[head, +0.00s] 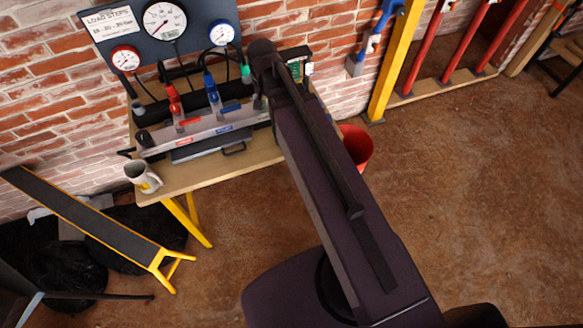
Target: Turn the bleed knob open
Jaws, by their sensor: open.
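A grey valve manifold (216,125) with red and blue labels lies on a wooden bench (200,177) against the brick wall. A red lever (194,119) and a blue lever (231,108) stick up from it. A dark round knob (145,139) sits at its left end; I cannot tell whether this is the bleed knob or how far it is turned. My dark arm crosses the view and covers the manifold's right end. My gripper is not visible; the arm hides that area.
A gauge panel (200,28) with three dials is above the bench. A mug (143,177) stands at the bench's left corner. A red bucket (356,146) is right of the bench, and a yellow-edged ramp (85,222) is left. The floor (470,170) at right is clear.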

